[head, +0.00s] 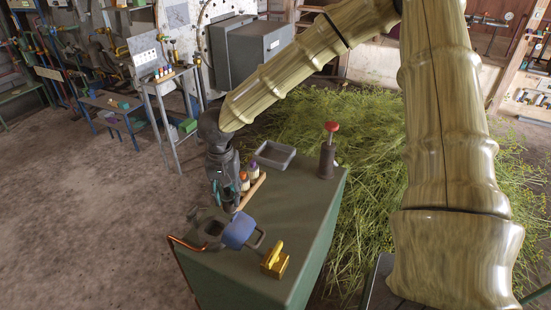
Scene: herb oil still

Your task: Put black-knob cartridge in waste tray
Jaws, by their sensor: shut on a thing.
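My gripper (228,194) points down over the left part of the green bench, just above the dark open housing and the blue lid. It is shut on a dark cartridge, the black-knob cartridge as far as I can tell; the fingers hide most of it. A shallow grey tray (273,155), which looks like the waste tray, lies at the bench's far edge and looks empty. The housing (206,229) has a dark opening at its top, and the blue lid (240,231) stands beside it on the right.
A red-knobbed plunger (329,151) stands at the far right, a yellow block (274,261) in front. The bench's right middle is clear.

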